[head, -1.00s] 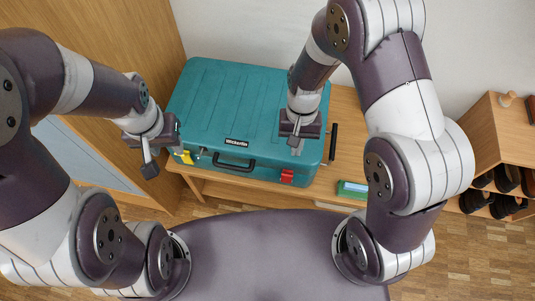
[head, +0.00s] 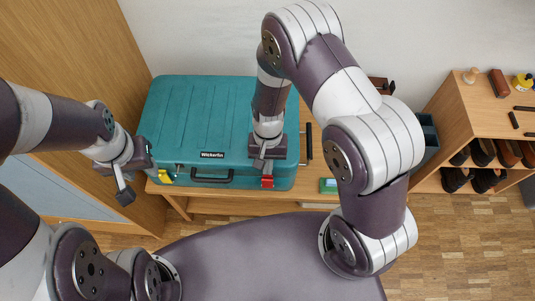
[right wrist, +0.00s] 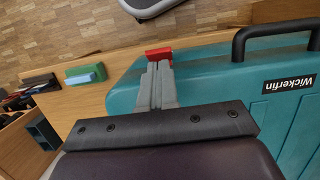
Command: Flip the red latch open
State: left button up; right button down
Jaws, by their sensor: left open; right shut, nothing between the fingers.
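A teal case (head: 190,115) labelled Wickerfin lies on a wooden bench with its black handle (head: 212,178) at the front. The red latch (head: 267,182) is on the front side, right of the handle. A yellow latch (head: 165,177) is at the front left. My right gripper (head: 264,167) is shut and empty at the case's front edge, just above the red latch. In the right wrist view its closed fingertips (right wrist: 158,68) reach the red latch (right wrist: 158,54); whether they touch it I cannot tell. My left gripper (head: 122,190) is open and empty, left of the yellow latch.
A green box (head: 328,185) lies on the bench right of the case. A wooden shelf (head: 495,120) with shoes stands at the far right. A wooden panel (head: 90,75) rises close to my left arm.

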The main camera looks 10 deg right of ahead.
pick_arm(q)
jog(key=shift+f, duration=0.1)
pick_arm(e)
jog(key=shift+x, duration=0.8)
jog(key=shift+s, duration=0.1)
